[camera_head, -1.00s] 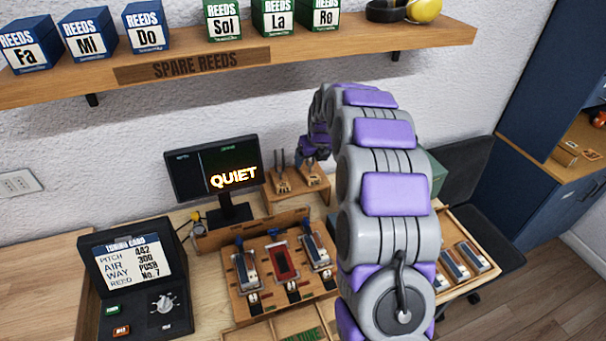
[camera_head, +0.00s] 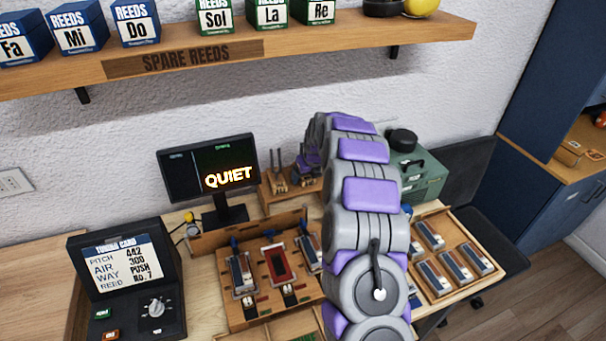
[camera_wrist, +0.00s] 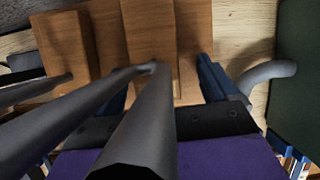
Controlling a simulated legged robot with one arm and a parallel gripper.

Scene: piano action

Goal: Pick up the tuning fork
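The fork stand (camera_head: 268,196) is a wooden block on the desk to the right of the monitor. Dark tuning fork prongs (camera_head: 276,168) stand upright at its left part. My gripper (camera_head: 307,178) is low over the stand's right part, partly hidden by my arm. In the wrist view, my gripper (camera_wrist: 163,85) has two blue fingers apart, with the wooden stand (camera_wrist: 195,40) beyond them. Large grey fork prongs (camera_wrist: 150,115) rise close to the camera and cross the view between the fingers. I cannot tell whether the fingers touch a fork.
A green case (camera_head: 425,180) stands right of my arm. The monitor (camera_head: 208,170) reading QUIET is left of the stand. A wooden reed tray (camera_head: 268,262) lies in front, another tray (camera_head: 462,228) at right. The spare reeds shelf (camera_head: 330,45) hangs above.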

